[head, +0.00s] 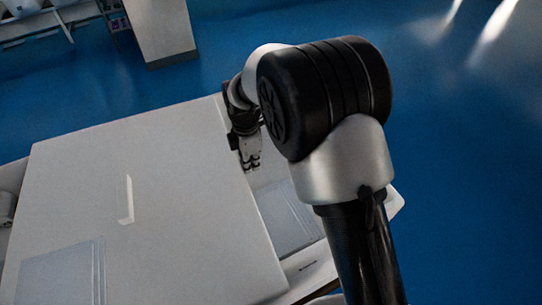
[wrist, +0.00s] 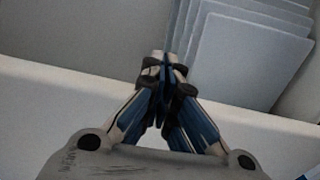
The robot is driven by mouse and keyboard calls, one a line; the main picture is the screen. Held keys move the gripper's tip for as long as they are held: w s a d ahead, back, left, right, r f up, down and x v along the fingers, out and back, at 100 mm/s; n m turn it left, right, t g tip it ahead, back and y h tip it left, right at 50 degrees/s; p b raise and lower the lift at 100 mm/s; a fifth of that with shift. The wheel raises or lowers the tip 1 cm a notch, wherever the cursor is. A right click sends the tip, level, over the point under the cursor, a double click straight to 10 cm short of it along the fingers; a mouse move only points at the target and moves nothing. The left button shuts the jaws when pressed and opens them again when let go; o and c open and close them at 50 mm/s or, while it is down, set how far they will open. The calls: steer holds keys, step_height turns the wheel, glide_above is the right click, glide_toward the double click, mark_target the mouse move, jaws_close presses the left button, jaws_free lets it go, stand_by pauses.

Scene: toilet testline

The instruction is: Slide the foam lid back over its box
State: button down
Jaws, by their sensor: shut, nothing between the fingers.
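The foam lid (head: 150,160) is a large pale slab over the left and middle of its box in the head view. It has a small raised or cut strip near its middle. The box (head: 320,262) is uncovered along the right, where light grey panels (head: 290,215) show inside; they also show in the wrist view (wrist: 240,55). My gripper (head: 251,166) is shut and empty, pointing down at the uncovered strip, close beside the lid's right edge. In the wrist view its fingertips (wrist: 164,65) meet in front of the panels. I cannot tell whether it touches the lid.
A grey rectangular patch (head: 62,276) lies at the lid's front left. A white cabinet (head: 160,30) stands at the back, with a white table or shelf (head: 35,22) to its left. Blue floor (head: 460,150) is clear on the right. My arm hides part of the box's right side.

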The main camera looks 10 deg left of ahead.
mark_target(151, 197)
steer(key=s+a, duration=0.5)
steer(key=a, duration=0.3)
steer(key=s+a+p, duration=0.1)
steer(key=s+a, duration=0.4)
steer(key=a, duration=0.2)
steer(key=s+a, duration=0.5)
steer(key=a, duration=0.3)
steer(key=shift+s+a+p, duration=0.25)
steer(key=shift+a+p, duration=0.05)
steer(key=shift+w+d, duration=0.1)
